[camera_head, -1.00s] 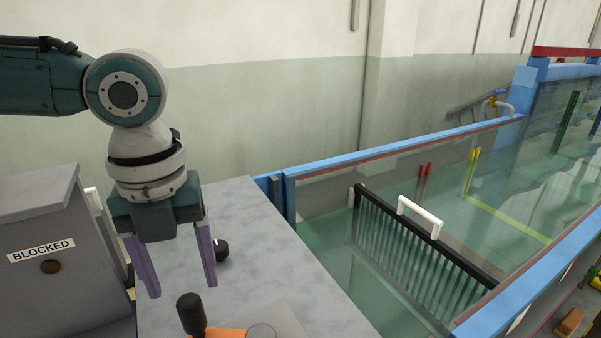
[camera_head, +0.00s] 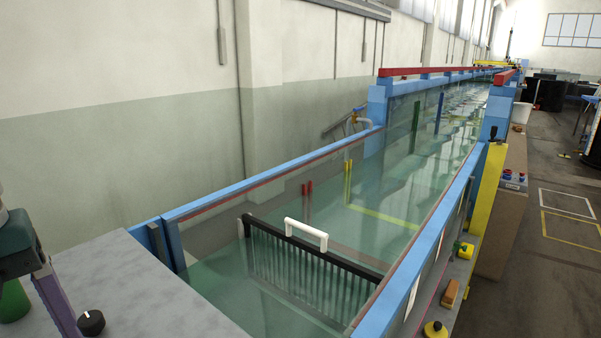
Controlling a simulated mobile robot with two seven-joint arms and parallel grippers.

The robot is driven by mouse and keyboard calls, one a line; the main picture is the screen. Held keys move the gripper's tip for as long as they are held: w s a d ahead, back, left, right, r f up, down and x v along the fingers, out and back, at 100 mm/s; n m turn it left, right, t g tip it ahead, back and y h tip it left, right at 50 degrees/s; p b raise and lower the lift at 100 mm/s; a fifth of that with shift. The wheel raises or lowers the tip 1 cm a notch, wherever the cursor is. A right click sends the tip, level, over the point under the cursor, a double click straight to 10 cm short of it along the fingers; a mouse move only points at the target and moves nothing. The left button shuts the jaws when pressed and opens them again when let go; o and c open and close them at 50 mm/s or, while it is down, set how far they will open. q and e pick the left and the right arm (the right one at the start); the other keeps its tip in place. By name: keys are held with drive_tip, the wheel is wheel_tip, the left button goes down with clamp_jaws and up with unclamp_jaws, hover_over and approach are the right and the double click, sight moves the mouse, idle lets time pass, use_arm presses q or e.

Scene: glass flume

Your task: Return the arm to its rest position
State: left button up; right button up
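My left gripper (camera_head: 57,300) is cut off by the left edge of the picture. One purple finger shows at the outer side of its dark green palm, spread as when open; the other finger is out of view. Nothing shows held against the visible finger. It hangs over the grey bench top (camera_head: 150,300), beside a black knob (camera_head: 91,322). A green object (camera_head: 14,303) stands behind the finger, partly hidden. The rest of this arm is outside the picture. My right arm and gripper are not in view.
The glass flume (camera_head: 350,160) with blue rails runs from the bench toward the far right. A black grate with a white handle (camera_head: 306,233) stands in it. A yellow post (camera_head: 487,190) and several small objects line its right side.

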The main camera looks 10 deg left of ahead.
use_arm(q)
drive_tip(key=s+d+f+n+t+h, duration=0.1)
drive_tip(key=s+d+f+n+t, duration=0.15)
drive_tip(key=d+n, duration=0.45)
drive_tip(key=s+d+f+n+t+h, duration=0.1)
drive_tip(key=s+d+f+n+h, duration=0.15)
drive_tip(key=d+n, duration=0.5)
drive_tip(key=s+a+n+y, duration=0.3)
drive_tip(key=s+a+n, duration=0.3)
drive_tip(key=n, duration=0.4)
wheel_tip(320, 180, up, 22)
drive_tip(key=p, duration=2.2)
drive_tip(key=shift+m, duration=0.35)
drive_tip(key=shift+w+r, duration=0.1)
drive_tip(key=shift+w, duration=0.05)
